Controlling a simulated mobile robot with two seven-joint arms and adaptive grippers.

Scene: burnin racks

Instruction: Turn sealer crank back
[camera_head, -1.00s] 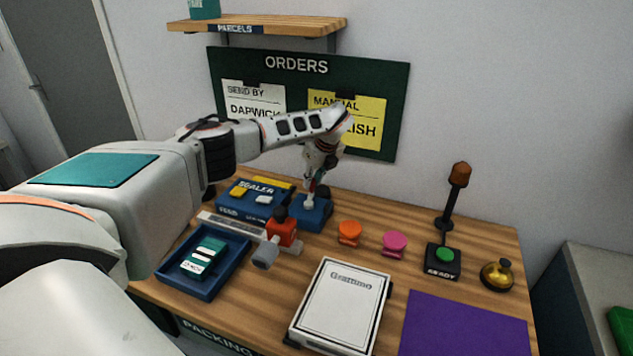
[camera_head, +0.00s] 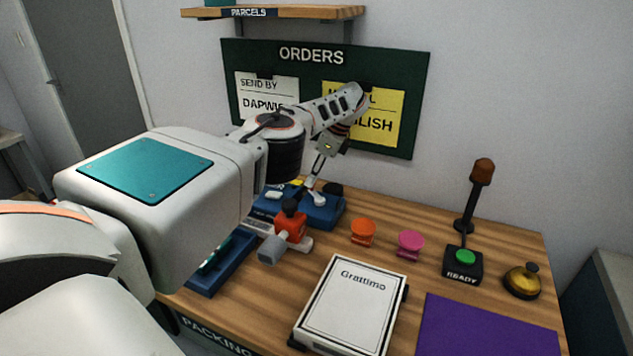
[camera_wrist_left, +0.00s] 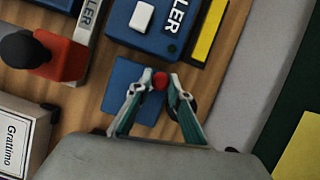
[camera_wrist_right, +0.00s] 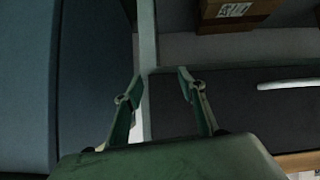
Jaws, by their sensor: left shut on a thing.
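The sealer (camera_head: 266,205) is a blue box on the bench, partly hidden behind my left arm in the head view. It also shows in the left wrist view (camera_wrist_left: 172,38) with a white key. Beside it stands a blue crank block (camera_head: 326,212), also below the fingers in the left wrist view (camera_wrist_left: 124,78). My left gripper (camera_wrist_left: 160,82) is shut on the red crank knob (camera_wrist_left: 160,79), which sits between its fingertips. The crank's arm is mostly hidden. My right gripper (camera_wrist_right: 161,85) is open and empty in the right wrist view, away from the sealer.
An orange-red device with a dark knob (camera_head: 291,224) stands in front of the sealer. A blue tray (camera_head: 205,283), white Grattimo box (camera_head: 352,305), orange spool (camera_head: 363,233), pink spool (camera_head: 410,243), READY button (camera_head: 464,260) and brass bell (camera_head: 522,281) also occupy the bench.

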